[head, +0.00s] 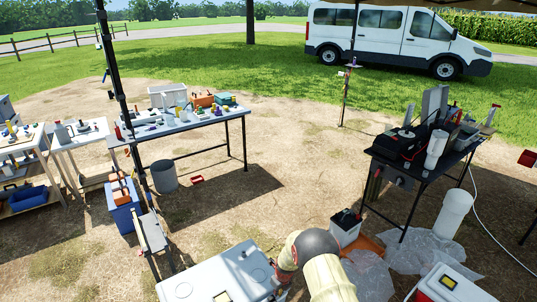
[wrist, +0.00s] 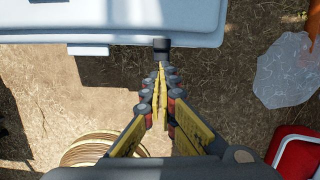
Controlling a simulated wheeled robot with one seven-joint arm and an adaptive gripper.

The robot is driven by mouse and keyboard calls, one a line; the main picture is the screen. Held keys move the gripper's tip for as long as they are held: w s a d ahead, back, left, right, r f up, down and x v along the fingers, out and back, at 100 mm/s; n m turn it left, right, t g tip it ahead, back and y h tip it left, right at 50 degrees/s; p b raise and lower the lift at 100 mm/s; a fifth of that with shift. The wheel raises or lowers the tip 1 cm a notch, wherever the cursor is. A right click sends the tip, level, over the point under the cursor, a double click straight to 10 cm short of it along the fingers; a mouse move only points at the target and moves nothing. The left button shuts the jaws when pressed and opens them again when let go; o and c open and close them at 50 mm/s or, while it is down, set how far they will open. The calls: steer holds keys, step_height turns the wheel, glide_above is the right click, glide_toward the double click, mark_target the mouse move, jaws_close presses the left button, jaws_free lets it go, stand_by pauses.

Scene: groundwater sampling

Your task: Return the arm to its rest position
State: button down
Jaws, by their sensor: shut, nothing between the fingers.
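My gripper (wrist: 160,72) shows in the wrist view with its yellow and black fingers drawn together. It is shut and nothing is between the fingertips. It points down over dry ground, with its tips near the edge of a white lid or box (wrist: 120,25). In the head view my arm shows at the bottom centre, beside a white cooler-like box (head: 215,275). The gripper itself is not clear in the head view.
A grey table (head: 180,122) with sampling gear stands at left. A dark table (head: 420,170) with equipment stands at right, by a white pipe (head: 453,213). Clear plastic sheeting (head: 415,252) and a red and white cooler (head: 450,285) lie near.

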steer(key=s+d+n+g, duration=0.2)
steer(key=s+n+g, duration=0.1)
steer(key=s+n, duration=0.8)
steer(key=s+d+r+n, duration=0.2)
steer(key=s+r+n, duration=0.25)
steer(key=r, duration=0.65)
steer(key=s+d+r+n, duration=0.2)
steer(key=s+r+n, duration=0.25)
steer(key=r, duration=0.65)
steer(key=s+d+r+n, duration=0.2)
steer(key=s+r+n, duration=0.25)
steer(key=r, duration=0.65)
steer(key=s+d+r+n+t, duration=0.2)
steer(key=s+d+r+t, duration=0.1)
steer(key=s+r, duration=0.6)
steer(key=s+d+r+n+t+h, duration=0.1)
steer(key=s+d+r+t, duration=0.2)
steer(key=s+r, duration=0.6)
step_height(320, 180, up, 9)
steer(key=shift+s+d+f+n+t, duration=0.1)
steer(key=shift+s+d+n+t, duration=0.15)
steer(key=shift+n+t, duration=0.15)
steer(key=shift+a, duration=0.15)
